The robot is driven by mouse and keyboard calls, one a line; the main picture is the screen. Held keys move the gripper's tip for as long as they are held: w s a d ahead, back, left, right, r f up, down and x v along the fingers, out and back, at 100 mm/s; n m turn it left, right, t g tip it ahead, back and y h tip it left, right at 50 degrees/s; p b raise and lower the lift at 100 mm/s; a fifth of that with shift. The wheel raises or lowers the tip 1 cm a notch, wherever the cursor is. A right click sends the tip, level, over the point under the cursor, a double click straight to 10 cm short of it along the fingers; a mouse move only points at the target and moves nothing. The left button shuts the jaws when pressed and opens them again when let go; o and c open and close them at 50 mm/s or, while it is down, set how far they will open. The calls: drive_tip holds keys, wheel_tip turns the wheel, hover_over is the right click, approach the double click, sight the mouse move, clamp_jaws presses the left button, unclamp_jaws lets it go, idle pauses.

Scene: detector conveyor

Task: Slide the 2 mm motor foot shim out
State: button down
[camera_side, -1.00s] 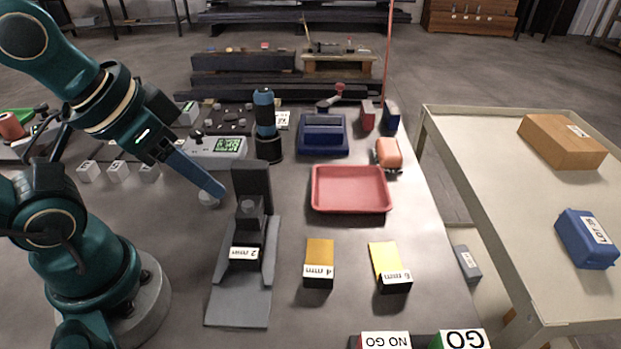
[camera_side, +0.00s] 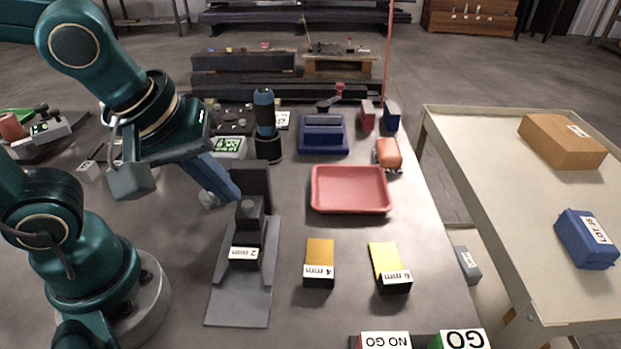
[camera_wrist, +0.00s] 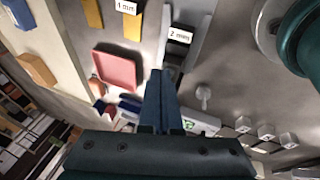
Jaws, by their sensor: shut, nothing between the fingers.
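The block labelled 2 mm (camera_side: 244,254) sits in a grey fixture (camera_side: 238,306) between two low side walls, with a dark upright plate (camera_side: 257,180) behind it. A dark knob-like part stands just behind the label. The 2 mm label (camera_wrist: 179,36) also shows in the wrist view, beyond my fingertips. No separate thin shim edge can be made out. My gripper (camera_side: 237,197) is shut and empty, its long blue fingers pointing down beside the upright plate, to its left. In the wrist view my fingertips (camera_wrist: 157,74) are together; I cannot tell whether they touch the plate.
An empty red tray (camera_side: 350,209) lies right of the fixture. Blocks labelled 4 mm (camera_side: 319,264) and 6 mm (camera_side: 389,266) stand in front of it.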

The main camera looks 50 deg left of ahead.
sight(246, 251)
drive_tip(key=s+d+f+g, duration=0.1)
drive_tip(key=s+d+f, duration=0.1)
drive_tip(key=d+f, duration=0.1)
drive_tip(key=s+d+f+g+y, duration=0.1)
drive_tip(key=s+d+f, duration=0.2)
drive_tip(key=s+d+f+g, duration=0.1)
drive_tip(key=s+d+f, duration=0.1)
drive_tip(key=d+f, duration=0.1)
drive_tip(key=shift+s+d+f+m, duration=0.1)
drive_tip(key=shift+s+f+m, duration=0.05)
drive_tip(key=shift+m, duration=0.25)
drive_tip(key=w+a, duration=0.8)
drive_tip(key=shift+w+a+f, duration=0.1)
drive_tip(key=shift+w+a, duration=0.15)
drive_tip(key=shift+a, duration=0.05)
drive_tip(key=shift+s+f, duration=0.1)
drive_tip(key=shift+f, duration=0.65)
